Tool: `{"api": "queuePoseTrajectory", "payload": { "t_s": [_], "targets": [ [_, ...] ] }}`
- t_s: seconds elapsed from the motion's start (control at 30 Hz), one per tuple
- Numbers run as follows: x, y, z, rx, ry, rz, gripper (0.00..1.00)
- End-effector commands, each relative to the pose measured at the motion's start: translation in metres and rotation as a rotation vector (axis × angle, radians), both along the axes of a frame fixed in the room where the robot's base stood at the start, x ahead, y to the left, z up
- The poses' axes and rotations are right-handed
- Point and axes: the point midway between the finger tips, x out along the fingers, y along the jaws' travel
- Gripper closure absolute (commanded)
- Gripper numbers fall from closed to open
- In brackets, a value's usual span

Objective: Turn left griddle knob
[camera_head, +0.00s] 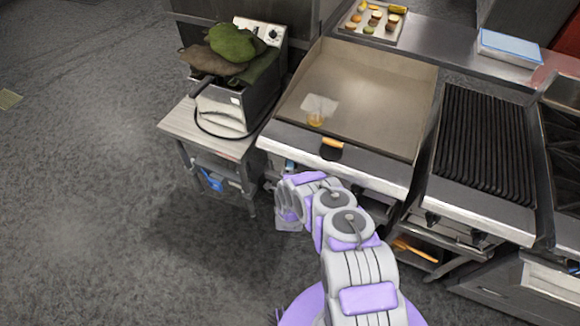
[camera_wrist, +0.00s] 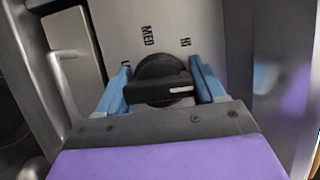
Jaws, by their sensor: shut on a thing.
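The griddle (camera_head: 365,98) has a flat tan cooking plate and a steel front, seen in the head view. My arm reaches to the left part of its front, and my gripper (camera_head: 287,212) is low there, partly hidden by the arm links. In the wrist view, a black knob (camera_wrist: 160,80) with a white mark sits on a steel panel (camera_wrist: 200,22) lettered MED and HI. The blue fingers of my gripper (camera_wrist: 160,88) are on both sides of the knob, shut on it. The white mark is on the right part of the knob's bar.
A fryer (camera_head: 225,105) with green and brown cloths stands on a small steel table (camera_head: 170,122) left of the griddle. A black-grated grill (camera_head: 485,150) is on the right. Floor (camera_head: 90,200) at left is clear.

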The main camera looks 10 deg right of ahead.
Motion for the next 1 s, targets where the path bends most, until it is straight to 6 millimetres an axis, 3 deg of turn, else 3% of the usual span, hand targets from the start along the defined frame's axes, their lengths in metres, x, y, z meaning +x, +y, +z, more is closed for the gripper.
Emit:
{"api": "queuePoseTrajectory", "payload": {
  "t_s": [0.3, 0.33, 0.53, 0.83, 1.0],
  "targets": [
    [-0.003, -0.001, -0.006, 0.002, 0.013, -0.002, 0.62],
    [-0.003, -0.001, -0.006, 0.001, 0.013, -0.002, 0.3],
    [-0.003, -0.001, -0.004, 0.001, 0.008, -0.002, 0.11],
    [-0.004, 0.0, -0.002, 0.001, 0.005, -0.002, 0.11],
    [-0.023, 0.004, -0.001, 0.0, 0.004, -0.002, 0.11]
  ]
}}
